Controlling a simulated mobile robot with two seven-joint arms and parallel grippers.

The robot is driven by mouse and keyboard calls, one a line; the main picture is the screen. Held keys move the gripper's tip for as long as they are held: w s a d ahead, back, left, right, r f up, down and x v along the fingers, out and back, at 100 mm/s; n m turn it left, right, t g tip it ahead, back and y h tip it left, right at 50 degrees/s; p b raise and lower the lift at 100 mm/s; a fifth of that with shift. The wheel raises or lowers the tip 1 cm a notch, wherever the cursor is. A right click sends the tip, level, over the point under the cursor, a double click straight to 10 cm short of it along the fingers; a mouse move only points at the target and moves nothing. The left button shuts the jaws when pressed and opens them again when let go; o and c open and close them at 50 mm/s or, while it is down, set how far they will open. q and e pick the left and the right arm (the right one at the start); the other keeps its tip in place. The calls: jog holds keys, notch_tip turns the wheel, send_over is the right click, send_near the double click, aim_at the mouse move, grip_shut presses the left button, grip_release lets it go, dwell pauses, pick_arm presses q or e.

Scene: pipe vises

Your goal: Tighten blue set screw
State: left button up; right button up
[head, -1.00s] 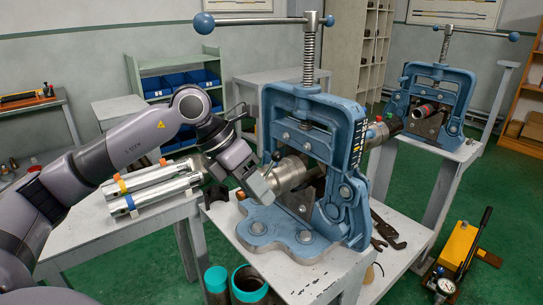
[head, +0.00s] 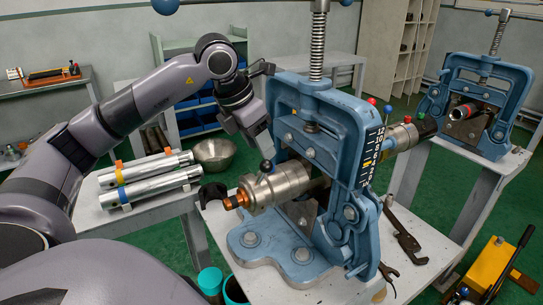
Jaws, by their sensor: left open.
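A blue pipe vise (head: 284,83) stands on the near bench. A steel cylindrical fitting (head: 283,186) passes through it, with an orange end (head: 232,201) at the left. A dark bluish ball knob (head: 266,166) sits on top of the fitting. At the right, a small blue ball head (head: 388,109) and a red one (head: 371,101) stand up behind the vise frame; I cannot tell which blue part is the set screw. My left gripper (head: 264,150) is open, pointing down just above the dark knob; contact is unclear. My right gripper is out of view.
Silver pipes (head: 160,185) lie on a side table, with a metal bowl (head: 214,153) behind. A wrench (head: 402,232) lies right of the vise. A second vise (head: 485,95) stands at the back right. A yellow pump (head: 492,263) is on the floor.

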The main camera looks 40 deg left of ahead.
pick_arm(q)
jog(key=shift+x, duration=2.7)
jog(key=shift+s, duration=0.1)
grip_shut()
